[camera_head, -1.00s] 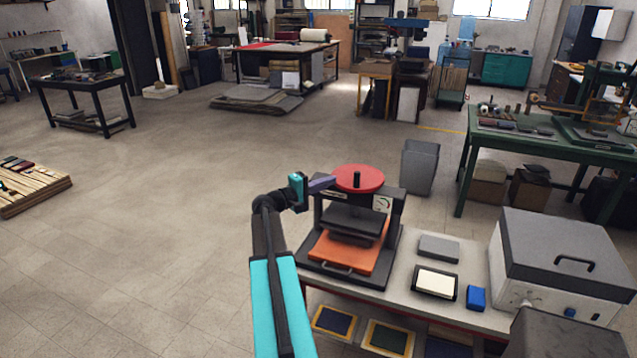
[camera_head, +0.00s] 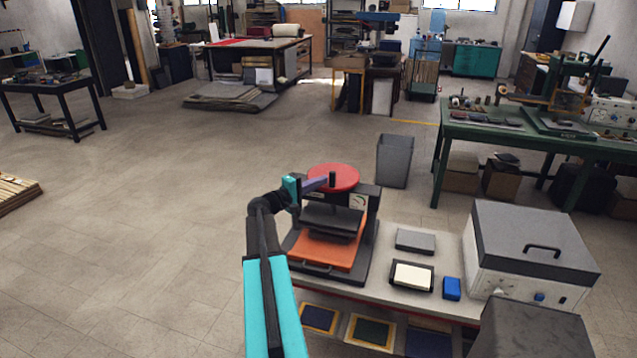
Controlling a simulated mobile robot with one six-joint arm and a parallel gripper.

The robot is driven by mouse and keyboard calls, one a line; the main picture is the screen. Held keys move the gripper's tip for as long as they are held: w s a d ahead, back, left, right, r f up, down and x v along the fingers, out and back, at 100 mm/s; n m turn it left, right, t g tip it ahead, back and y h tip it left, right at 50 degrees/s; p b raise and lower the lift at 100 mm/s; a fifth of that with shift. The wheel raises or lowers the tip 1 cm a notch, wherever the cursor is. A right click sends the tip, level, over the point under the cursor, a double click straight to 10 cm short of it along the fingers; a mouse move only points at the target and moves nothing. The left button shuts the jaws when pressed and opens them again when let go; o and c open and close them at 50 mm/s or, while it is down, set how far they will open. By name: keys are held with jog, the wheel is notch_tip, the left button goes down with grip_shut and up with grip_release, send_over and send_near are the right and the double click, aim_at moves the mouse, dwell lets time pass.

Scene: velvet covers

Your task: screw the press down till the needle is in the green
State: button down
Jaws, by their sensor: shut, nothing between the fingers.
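The press (camera_head: 373,225) is a black frame standing on the bench, with a red handwheel (camera_head: 335,172) on top and a dark upright knob (camera_head: 332,179) on the wheel. A dark platen (camera_head: 332,218) hangs above an orange bed (camera_head: 330,254) with a front handle. A pale dial gauge (camera_head: 358,202) is at the frame's upper right; its needle is too small to read. My gripper (camera_head: 322,184) is shut and empty. Its tips are at the wheel's near-left rim, close beside the knob; I cannot tell whether they touch it. My wrist hides the press's left post.
Right of the press on the bench (camera_head: 402,297) are a grey block (camera_head: 415,240), a framed cream pad (camera_head: 412,276), a blue block (camera_head: 452,288) and a grey-lidded box (camera_head: 535,250). A grey bin (camera_head: 395,160) stands behind.

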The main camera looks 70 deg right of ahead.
jog(key=shift+s+f+b, duration=0.1)
jog(key=shift+s+b, duration=0.1)
jog(key=shift+b, duration=0.15)
jog(key=shift+s+d+b, duration=0.1)
jog(key=shift+s+b, duration=0.55)
jog(key=shift+b, duration=0.4)
jog(key=shift+w, duration=0.1)
jog(key=w+b+v, duration=0.1)
jog(key=b+v, duration=0.4)
jog(key=v, duration=0.8)
jog(key=shift+d, duration=0.2)
